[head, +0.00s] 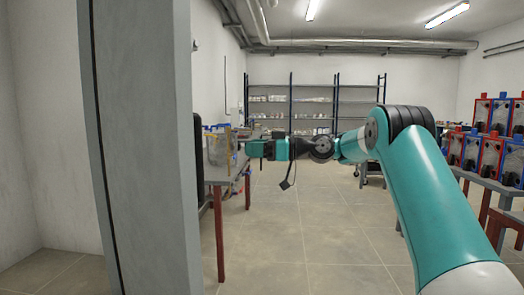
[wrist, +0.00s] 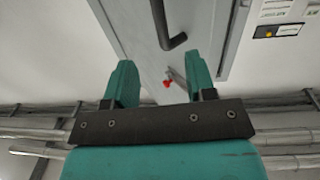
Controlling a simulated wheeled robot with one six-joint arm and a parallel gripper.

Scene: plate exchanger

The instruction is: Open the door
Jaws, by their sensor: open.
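A grey door panel (wrist: 200,62) slopes through the wrist view. A dark bent bar handle (wrist: 160,22) is on it, beyond my fingertips. A small red piece on a metal stem (wrist: 167,83) shows between my fingers. In the head view my gripper (head: 247,149) points left, in front of a table. A tall grey upright panel (head: 142,150) with a dark seam stands at the left there; I cannot tell whether it is the door or its frame.
A table (head: 214,178) with a clear container (head: 219,149) stands beyond the grey panel. Shelves (head: 290,105) line the back. Red and blue units (head: 490,145) stand on a table at the right. The tiled floor (head: 290,240) in the middle is clear.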

